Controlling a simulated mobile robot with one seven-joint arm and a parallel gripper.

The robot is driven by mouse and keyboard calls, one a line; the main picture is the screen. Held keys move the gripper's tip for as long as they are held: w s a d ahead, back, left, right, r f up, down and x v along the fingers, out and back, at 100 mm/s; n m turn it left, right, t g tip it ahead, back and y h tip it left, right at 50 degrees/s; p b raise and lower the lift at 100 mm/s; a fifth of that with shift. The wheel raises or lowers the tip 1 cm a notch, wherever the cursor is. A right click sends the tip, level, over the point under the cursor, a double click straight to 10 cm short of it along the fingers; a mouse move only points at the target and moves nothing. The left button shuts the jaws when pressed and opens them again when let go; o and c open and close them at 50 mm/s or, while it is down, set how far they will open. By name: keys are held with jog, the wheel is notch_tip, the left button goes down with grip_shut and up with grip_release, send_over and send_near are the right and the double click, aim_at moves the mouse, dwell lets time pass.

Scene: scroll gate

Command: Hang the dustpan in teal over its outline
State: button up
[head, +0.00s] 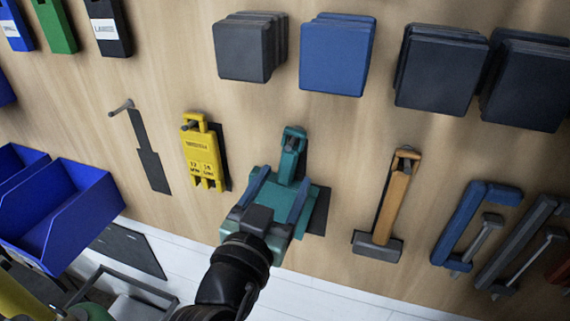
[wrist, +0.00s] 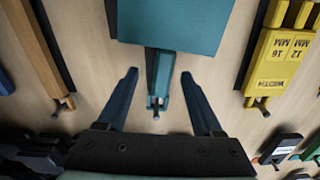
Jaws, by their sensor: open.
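The teal dustpan (head: 290,160) is against the wooden tool wall, handle end up, with its hole end at a peg (wrist: 156,114). Its broad pan (wrist: 170,28) shows in the wrist view, and my gripper hides part of it in the head view. A dark outline (head: 320,212) shows past the pan's right edge. My gripper (head: 284,179) is open in front of the dustpan. In the wrist view its fingers (wrist: 159,78) stand apart on either side of the narrow handle, with gaps on both sides.
A yellow tool (head: 203,155) hangs to the left and a hammer (head: 392,200) to the right. An empty outline (head: 150,160) with a peg is farther left. Dark and blue boxes (head: 337,55) jut out above. Blue bins (head: 65,215) are at the lower left.

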jog(key=shift+x, duration=1.05)
grip_shut()
